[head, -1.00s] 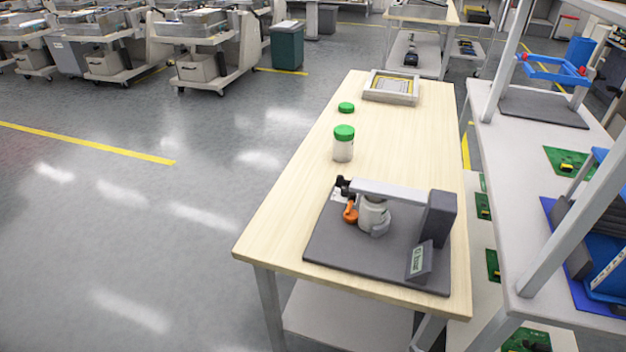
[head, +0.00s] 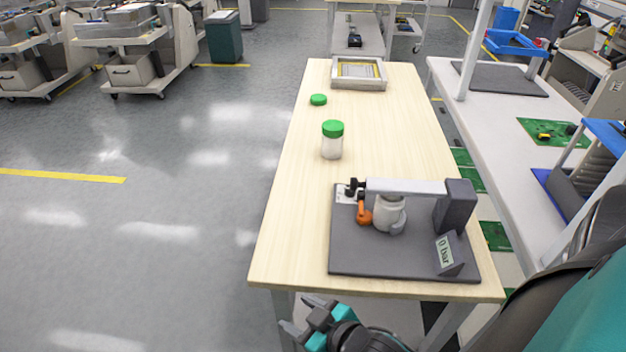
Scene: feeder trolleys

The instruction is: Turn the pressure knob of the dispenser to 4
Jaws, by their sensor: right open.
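The dispenser stands on a dark grey base plate (head: 385,258) at the near end of the wooden table. Its light grey arm (head: 405,187) runs left from a dark block (head: 456,206). A small black knob (head: 352,187) sits at the arm's left end beside a white plate; its markings are too small to read. The tilted display (head: 446,252) reads 0 bar. My right gripper (head: 294,314) is open and empty, in front of the table's near edge, apart from the dispenser. My left gripper is out of view.
On the wooden table (head: 290,225) stand a green-lidded jar (head: 332,140), a loose green lid (head: 318,100) and a framed tray (head: 358,75). A white bench (head: 470,135) with a post stands to the right. The floor left of the table is clear.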

